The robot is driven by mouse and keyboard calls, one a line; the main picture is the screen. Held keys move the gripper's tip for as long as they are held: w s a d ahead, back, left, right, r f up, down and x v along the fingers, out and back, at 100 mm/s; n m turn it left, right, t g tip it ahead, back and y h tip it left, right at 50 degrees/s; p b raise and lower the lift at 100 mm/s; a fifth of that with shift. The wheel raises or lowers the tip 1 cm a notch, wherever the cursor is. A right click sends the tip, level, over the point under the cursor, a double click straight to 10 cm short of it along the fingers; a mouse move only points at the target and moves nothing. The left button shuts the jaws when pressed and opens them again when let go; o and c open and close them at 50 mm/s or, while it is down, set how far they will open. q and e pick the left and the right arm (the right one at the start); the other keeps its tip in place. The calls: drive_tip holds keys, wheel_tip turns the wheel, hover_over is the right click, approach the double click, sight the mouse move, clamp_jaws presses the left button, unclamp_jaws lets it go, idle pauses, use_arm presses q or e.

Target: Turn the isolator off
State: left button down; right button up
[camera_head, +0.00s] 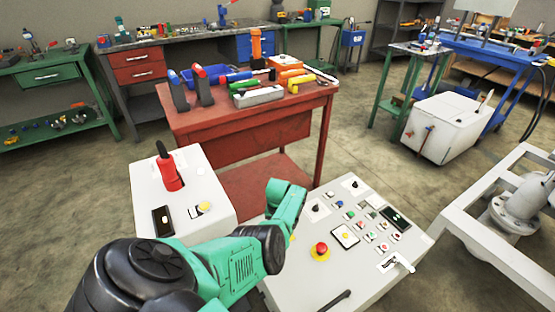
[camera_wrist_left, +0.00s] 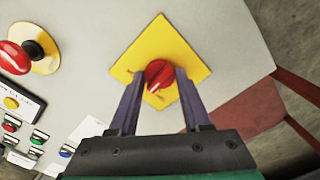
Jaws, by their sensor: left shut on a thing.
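The isolator is a red rotary knob (camera_wrist_left: 158,72) on a yellow square plate (camera_wrist_left: 178,48), in the left wrist view. My left gripper (camera_wrist_left: 160,82) has one finger on each side of the knob and is shut on it. The knob looks slightly tilted in the picture, and its markings are too small to read. In the head view my green left arm reaches over the grey control panel (camera_head: 330,280), and its wrist hides the knob. My right gripper is not in view.
A red emergency button (camera_head: 320,250) with a yellow collar is close by; several small buttons and a screen (camera_head: 395,219) lie further right. A grey box (camera_head: 200,190) with a red lever (camera_head: 168,172) stands left. A red tool table (camera_head: 250,130) stands behind.

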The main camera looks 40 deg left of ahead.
use_arm(q)
drive_tip(key=n, duration=0.3)
drive_tip(key=shift+n, duration=2.3)
drive_tip(key=shift+c, duration=1.8)
unclamp_jaws()
